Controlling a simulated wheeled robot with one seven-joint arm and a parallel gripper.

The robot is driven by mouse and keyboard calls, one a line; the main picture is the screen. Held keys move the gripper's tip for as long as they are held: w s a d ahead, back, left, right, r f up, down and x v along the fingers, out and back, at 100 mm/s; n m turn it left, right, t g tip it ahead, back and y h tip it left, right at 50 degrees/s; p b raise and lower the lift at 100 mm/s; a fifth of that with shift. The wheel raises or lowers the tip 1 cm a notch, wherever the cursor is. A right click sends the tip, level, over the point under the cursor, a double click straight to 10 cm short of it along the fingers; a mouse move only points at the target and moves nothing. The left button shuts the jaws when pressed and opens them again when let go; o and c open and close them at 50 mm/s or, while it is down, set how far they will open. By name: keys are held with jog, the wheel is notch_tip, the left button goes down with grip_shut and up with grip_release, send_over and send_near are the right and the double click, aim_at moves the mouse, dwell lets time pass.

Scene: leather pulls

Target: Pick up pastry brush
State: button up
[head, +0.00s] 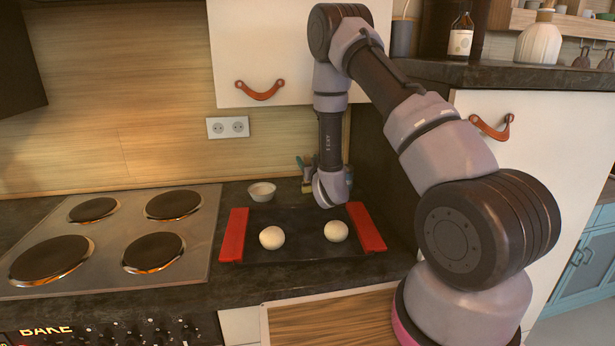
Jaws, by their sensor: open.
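I cannot clearly make out a pastry brush. Small upright items (300,163), one bluish, show at the back of the counter just left of my arm's end; they are too small and too covered to name. My gripper (330,188) is at the end of the arm, above the back of the dark tray and close to those items. Its fingers are mostly hidden by the wrist, and I see nothing held in it.
A dark tray (290,222) with red handles holds two pale dough balls (272,238) (336,231). A stove (120,250) is at left. A white cabinet door (290,50) hangs above; a tall cabinet is at right.

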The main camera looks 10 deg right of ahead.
jog(key=w, duration=0.5)
jog(key=shift+a+r, duration=0.15)
jog(key=shift+a, duration=0.05)
grip_shut()
